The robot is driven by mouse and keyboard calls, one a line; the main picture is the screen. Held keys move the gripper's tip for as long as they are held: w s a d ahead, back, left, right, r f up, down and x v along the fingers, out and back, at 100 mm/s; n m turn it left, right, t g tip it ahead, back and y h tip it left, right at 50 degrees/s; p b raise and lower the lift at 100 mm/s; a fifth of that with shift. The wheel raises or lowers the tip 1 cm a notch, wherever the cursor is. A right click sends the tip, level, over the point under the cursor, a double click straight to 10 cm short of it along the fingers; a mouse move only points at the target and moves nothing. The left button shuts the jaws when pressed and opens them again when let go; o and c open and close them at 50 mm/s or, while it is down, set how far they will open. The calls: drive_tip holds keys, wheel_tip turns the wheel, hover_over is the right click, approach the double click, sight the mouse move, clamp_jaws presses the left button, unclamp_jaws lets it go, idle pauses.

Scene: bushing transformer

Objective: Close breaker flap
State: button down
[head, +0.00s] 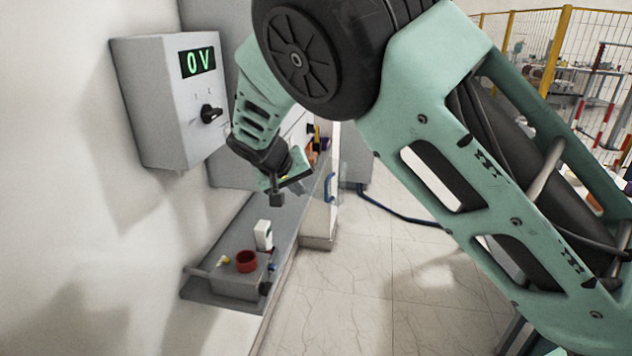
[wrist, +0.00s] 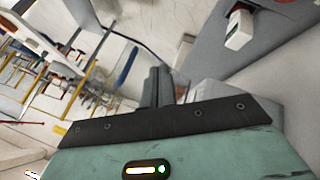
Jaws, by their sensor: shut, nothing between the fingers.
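My gripper (head: 277,199) is shut and empty, hanging above the grey shelf beside the wall cabinet. Its two dark fingers show close together in the wrist view (wrist: 159,86). A clear panel with a blue handle (head: 330,187) stands at the far end of the shelf, to the right of my gripper and apart from it. The blue handle also shows in the wrist view (wrist: 127,66). This panel looks like the flap and seems to stand out from the cabinet, but its exact angle is hard to tell. My arm hides part of the cabinet front.
The grey shelf (head: 204,288) holds a small white device (head: 263,235) and a red ring (head: 246,261). A blue hose (head: 395,216) lies on the tiled floor. Yellow fencing (head: 557,52) stands behind.

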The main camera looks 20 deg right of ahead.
drive_tip(key=d+p, duration=0.1)
drive_tip(key=d+f, duration=0.1)
drive_tip(key=d, duration=0.1)
drive_tip(key=w+d+p, duration=0.1)
drive_tip(key=d, duration=0.1)
drive_tip(key=shift+f+p, duration=0.3)
drive_tip(key=shift+f, duration=0.1)
